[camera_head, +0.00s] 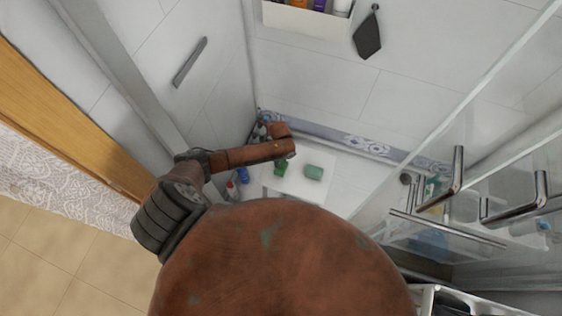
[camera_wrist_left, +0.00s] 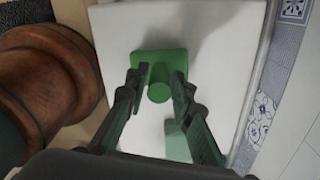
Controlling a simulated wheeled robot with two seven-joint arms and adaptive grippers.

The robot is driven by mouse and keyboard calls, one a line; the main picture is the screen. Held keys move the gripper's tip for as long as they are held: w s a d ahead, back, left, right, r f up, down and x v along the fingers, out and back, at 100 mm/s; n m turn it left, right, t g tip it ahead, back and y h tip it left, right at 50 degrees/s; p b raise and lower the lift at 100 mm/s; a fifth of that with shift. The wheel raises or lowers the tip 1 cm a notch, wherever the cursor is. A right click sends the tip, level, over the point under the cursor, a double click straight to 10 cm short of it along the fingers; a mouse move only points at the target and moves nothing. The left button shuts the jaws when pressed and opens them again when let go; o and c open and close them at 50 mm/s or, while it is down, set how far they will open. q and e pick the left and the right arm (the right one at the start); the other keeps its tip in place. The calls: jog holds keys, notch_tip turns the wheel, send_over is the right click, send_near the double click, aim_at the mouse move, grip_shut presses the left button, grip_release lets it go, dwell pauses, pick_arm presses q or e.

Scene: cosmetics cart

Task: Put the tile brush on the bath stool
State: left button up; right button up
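The bath stool (camera_head: 304,190) is white, with a flat square top in the shower corner. In the left wrist view its top (camera_wrist_left: 115,35) fills the middle. The green tile brush (camera_wrist_left: 172,55) is on the stool top, its round handle end facing the camera. In the head view the brush (camera_head: 280,169) shows partly below my left arm's end. My left gripper (camera_wrist_left: 160,76) is open, with one finger on each side of the brush handle. Whether the fingers touch it I cannot tell. My right gripper is in neither view.
A pale green cup-like thing (camera_head: 314,172) stands on the stool beside the brush, half hidden by a finger in the wrist view. Bottles (camera_head: 243,175) stand left of the stool. A glass panel with metal handles (camera_head: 455,180) is at right, tiled walls behind.

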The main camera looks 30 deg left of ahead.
pick_arm(q)
jog(key=o, duration=0.4)
jog(key=shift+r, duration=0.15)
notch_tip(320, 180, up, 12)
jog(key=p, duration=0.2)
jog(key=shift+p, duration=0.3)
dwell(0.6)
